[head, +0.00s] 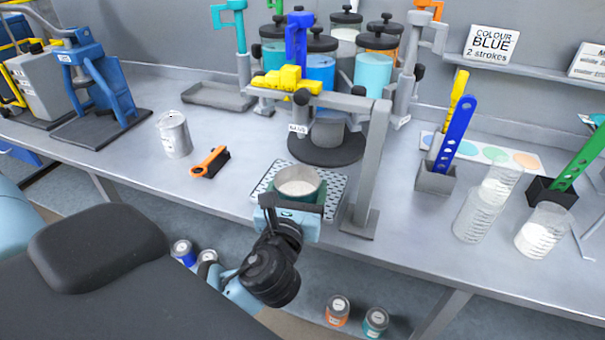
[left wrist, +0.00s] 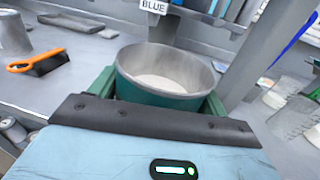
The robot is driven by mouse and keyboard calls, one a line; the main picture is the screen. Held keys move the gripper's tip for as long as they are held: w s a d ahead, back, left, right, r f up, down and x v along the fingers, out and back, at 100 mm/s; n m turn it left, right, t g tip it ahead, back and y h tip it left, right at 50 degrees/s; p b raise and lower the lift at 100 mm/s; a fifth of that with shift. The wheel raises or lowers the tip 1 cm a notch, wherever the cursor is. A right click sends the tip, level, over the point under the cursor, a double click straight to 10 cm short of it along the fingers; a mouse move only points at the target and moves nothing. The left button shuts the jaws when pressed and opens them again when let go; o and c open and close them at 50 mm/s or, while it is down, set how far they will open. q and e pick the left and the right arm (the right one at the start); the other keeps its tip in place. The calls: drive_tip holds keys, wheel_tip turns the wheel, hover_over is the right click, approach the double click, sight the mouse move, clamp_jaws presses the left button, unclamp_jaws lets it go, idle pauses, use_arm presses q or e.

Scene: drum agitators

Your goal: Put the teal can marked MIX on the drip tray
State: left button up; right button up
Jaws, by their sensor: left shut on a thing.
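My left gripper (head: 291,205) is shut on an open teal can (head: 299,184) with pale contents inside. The can is upright, and its MIX mark cannot be seen. In the head view it is over the perforated drip tray (head: 269,181) at the bench's front edge; whether it touches the tray is hard to tell. In the left wrist view the teal can (left wrist: 165,92) sits between the green fingers, below the BLUE label. My right gripper is not in view.
The dispenser stand with a grey post (head: 371,160) rises just right of the tray. Clear beakers (head: 483,212) and a blue paddle in a grey holder (head: 436,177) stand right.

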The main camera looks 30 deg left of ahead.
use_arm(q)
drive_tip(key=w+a+f, duration=0.1)
drive_tip(key=w+a, duration=0.1)
drive_tip(key=w, duration=0.2)
drive_tip(key=w+a+f+b, duration=0.1)
drive_tip(key=w+a+f, duration=0.1)
drive_tip(key=w+a, duration=0.1)
drive_tip(key=w+a+f, duration=0.1)
drive_tip(key=w+a, duration=0.1)
drive_tip(key=w, duration=0.3)
drive_tip(key=shift+a+f, duration=0.2)
drive_tip(key=shift+f, duration=0.2)
drive_tip(key=shift+r, duration=0.1)
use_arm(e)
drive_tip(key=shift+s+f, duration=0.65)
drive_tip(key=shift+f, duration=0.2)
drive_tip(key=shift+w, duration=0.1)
use_arm(q)
drive_tip(key=shift+f, duration=0.2)
drive_tip(key=o, duration=1.4)
drive_tip(key=shift+c, duration=0.2)
